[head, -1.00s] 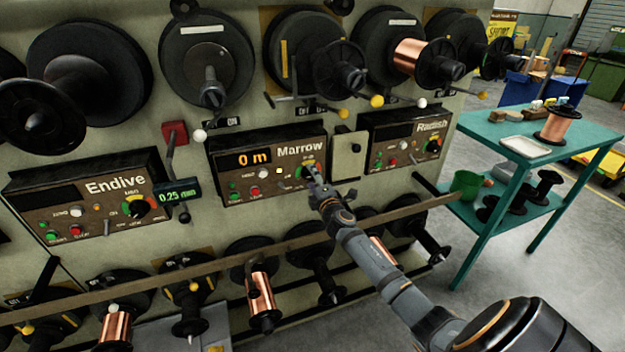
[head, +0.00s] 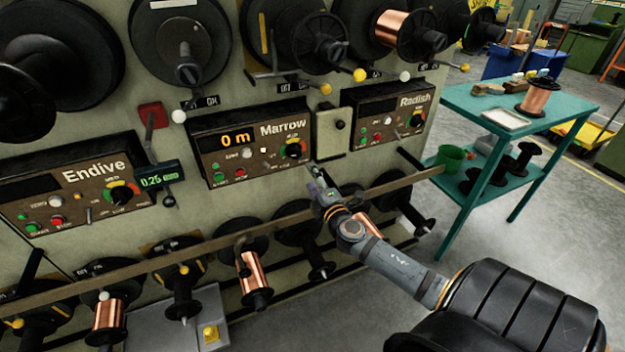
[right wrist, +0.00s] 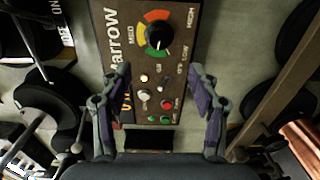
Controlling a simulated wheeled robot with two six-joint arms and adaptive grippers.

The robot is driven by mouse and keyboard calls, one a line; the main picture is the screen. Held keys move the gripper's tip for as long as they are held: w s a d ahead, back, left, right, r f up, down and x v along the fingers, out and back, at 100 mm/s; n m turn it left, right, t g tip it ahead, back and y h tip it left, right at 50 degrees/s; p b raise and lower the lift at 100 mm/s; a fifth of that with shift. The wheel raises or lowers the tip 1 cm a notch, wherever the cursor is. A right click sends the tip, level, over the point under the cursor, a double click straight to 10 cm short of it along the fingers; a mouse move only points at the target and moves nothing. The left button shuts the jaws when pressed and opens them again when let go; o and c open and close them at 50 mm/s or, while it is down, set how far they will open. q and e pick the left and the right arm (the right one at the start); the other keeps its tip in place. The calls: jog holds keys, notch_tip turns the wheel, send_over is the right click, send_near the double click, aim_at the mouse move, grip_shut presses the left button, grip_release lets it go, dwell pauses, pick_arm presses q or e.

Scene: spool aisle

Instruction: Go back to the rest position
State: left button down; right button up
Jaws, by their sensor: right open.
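My right gripper (head: 318,178) is in front of the machine, a little below and right of the Marrow panel (head: 222,168). In the right wrist view my right gripper (right wrist: 163,92) is open with nothing between its fingers. The Marrow panel (right wrist: 125,75) lies beyond the fingers, with its dial (right wrist: 158,36) above them and its coloured buttons between them. The display reads 0 m. The dial also shows in the head view (head: 293,149), apart from the fingertips. My left gripper does not show.
The Endive panel (head: 75,205) is at the left and the Radish panel (head: 375,105) at the right. A long rail (head: 210,240) runs across below the panels, above several spools. A teal table (head: 460,100) holds a copper spool (head: 537,97). Grey floor lies open at the right.

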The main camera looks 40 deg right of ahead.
dwell(0.4)
jog(key=s+d+f+m+g+p, duration=0.1)
jog(key=s+f+m+g+p, duration=0.2)
jog(key=f, duration=0.6)
jog(key=s+d+f+m+g, duration=0.25)
jog(key=s+f, duration=0.25)
jog(key=f, duration=0.5)
jog(key=s+d+f+m+g+p, duration=0.1)
jog(key=s+f+m+g+p, duration=0.15)
jog(key=s+f, duration=0.45)
jog(key=s+a+f+m+g+y+p, duration=0.1)
jog(key=s+a+f, duration=0.4)
jog(key=s, duration=0.5)
jog(key=s+a+f+m+g+y+p, duration=0.1)
jog(key=s+a+f+m+g, duration=0.3)
jog(key=s+f, duration=0.4)
jog(key=s+a+f+m+g+y+p, duration=0.1)
jog(key=s+a+f, duration=0.5)
jog(key=s, duration=0.6)
jog(key=shift+s+a+f+m+g, duration=0.3)
jog(key=shift+f+m+g, duration=0.5)
jog(key=shift+g, duration=0.4)
